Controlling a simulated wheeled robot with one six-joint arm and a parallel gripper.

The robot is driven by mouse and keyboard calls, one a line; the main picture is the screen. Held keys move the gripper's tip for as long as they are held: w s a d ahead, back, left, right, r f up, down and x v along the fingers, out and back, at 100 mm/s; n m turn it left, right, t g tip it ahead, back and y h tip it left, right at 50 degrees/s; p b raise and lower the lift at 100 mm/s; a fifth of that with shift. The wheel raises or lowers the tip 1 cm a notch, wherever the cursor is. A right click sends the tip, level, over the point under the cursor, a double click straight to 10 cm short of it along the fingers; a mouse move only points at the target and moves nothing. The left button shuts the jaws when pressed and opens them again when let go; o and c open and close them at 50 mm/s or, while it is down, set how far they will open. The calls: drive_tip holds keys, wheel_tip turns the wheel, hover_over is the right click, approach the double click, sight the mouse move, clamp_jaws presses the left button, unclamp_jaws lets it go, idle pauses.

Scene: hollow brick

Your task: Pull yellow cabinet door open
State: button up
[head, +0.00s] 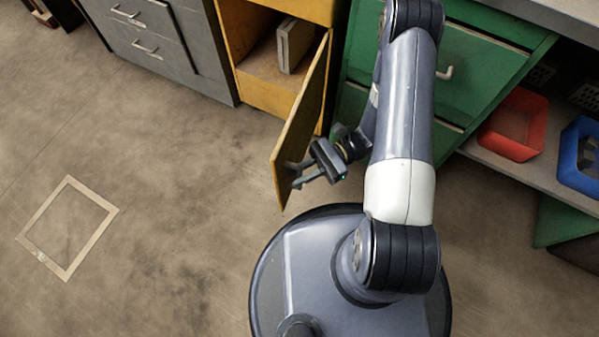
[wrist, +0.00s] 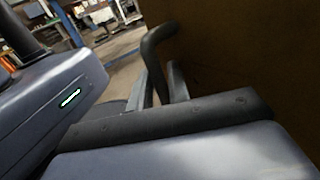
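The yellow cabinet (head: 262,97) stands at the top middle of the head view. Its door (head: 303,115) is swung wide open on its right side, standing out into the room. My gripper (head: 293,174) is at the door's outer edge, on its right, outer face. In the wrist view, the dark curved door handle (wrist: 153,50) runs down between the two fingers of my gripper (wrist: 162,88), which look closed around it. The door's dark outer face (wrist: 245,50) fills the right of that view. The handle is mostly hidden in the head view.
A grey board or binder (head: 294,45) stands inside the cabinet. Grey drawers (head: 150,45) are on the left, a green cabinet (head: 475,75) on the right. A red bin (head: 515,125) and a blue bin (head: 578,160) sit on a shelf.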

drive_tip(key=p+v, duration=0.1)
drive_tip(key=v, duration=0.9)
drive_tip(key=shift+d, duration=0.2)
drive_tip(key=shift+a, duration=0.1)
drive_tip(key=b+x, duration=0.1)
drive_tip(key=x, duration=0.9)
drive_tip(key=shift+a, duration=0.4)
drive_tip(key=shift+s, duration=0.1)
